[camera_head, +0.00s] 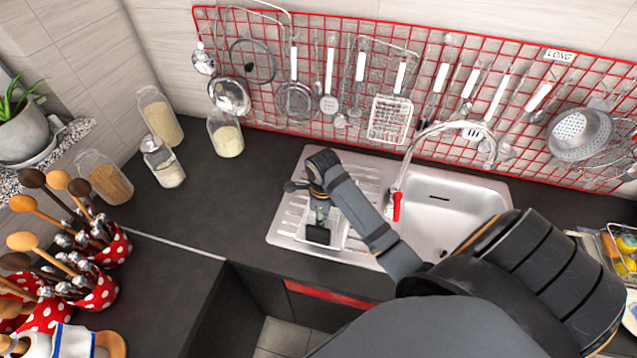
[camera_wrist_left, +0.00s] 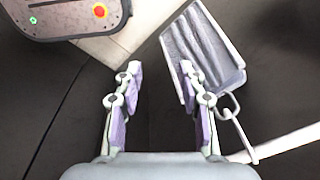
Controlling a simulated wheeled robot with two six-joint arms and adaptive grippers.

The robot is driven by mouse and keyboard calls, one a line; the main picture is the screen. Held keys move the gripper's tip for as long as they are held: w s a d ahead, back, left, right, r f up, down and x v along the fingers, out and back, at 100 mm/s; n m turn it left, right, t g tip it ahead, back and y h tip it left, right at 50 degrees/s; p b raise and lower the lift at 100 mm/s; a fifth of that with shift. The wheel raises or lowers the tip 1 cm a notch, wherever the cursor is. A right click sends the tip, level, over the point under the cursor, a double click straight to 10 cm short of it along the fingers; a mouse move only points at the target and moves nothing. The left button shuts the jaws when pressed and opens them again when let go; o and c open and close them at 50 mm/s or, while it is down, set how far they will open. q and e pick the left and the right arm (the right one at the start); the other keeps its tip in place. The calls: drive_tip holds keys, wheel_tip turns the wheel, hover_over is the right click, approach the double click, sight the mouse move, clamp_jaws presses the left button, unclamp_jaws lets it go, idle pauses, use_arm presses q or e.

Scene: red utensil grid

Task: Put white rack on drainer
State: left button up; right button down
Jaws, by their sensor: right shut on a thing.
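The white rack (camera_head: 339,236) is at the left part of the sink, over the ribbed steel drainer (camera_head: 286,224). My right gripper (camera_head: 319,219) points down and is shut on the rack. The gripper and a dark patch below it hide part of the rack. I cannot tell whether the rack touches the drainer. My left gripper (camera_wrist_left: 162,95) shows in the left wrist view, open and with nothing between its fingers. It is not visible in the head view.
The sink basin (camera_head: 455,200) and red-handled tap (camera_head: 396,205) are right of the drainer. A red utensil grid (camera_head: 340,25) stands behind. Glass jars (camera_head: 226,138) and spotted utensil pots (camera_head: 112,250) are at left. Dark counter (camera_head: 235,190) is clear left of the drainer.

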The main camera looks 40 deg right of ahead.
drive_tip(key=shift+w+d+f, duration=0.1)
drive_tip(key=shift+w+f, duration=0.35)
drive_tip(key=shift+f, duration=0.25)
drive_tip(key=shift+w+f, duration=0.1)
drive_tip(key=shift+f, duration=0.1)
drive_tip(key=shift+w+f+p, duration=0.2)
drive_tip(key=shift+f+p, duration=0.15)
drive_tip(key=shift+p, duration=0.05)
wheel_tip(320, 180, down, 2)
drive_tip(key=shift+w+f+p, duration=0.1)
drive_tip(key=shift+f+p, duration=0.1)
drive_tip(key=shift+p, duration=0.35)
drive_tip(key=shift+f, duration=0.25)
drive_tip(key=c, duration=1.3)
unclamp_jaws()
drive_tip(key=shift+o, duration=1)
wheel_tip(320, 180, up, 10)
drive_tip(key=b, duration=0.2)
drive_tip(key=shift+f+b, duration=0.2)
drive_tip(key=shift+b, duration=0.2)
wheel_tip(320, 180, up, 2)
drive_tip(key=shift+r+p, duration=0.25)
drive_tip(key=shift+p, duration=0.7)
use_arm(q)
drive_tip(key=s, duration=0.1)
drive_tip(key=s+r, duration=0.1)
drive_tip(key=shift+s+r, duration=0.1)
drive_tip(key=shift+s, duration=0.25)
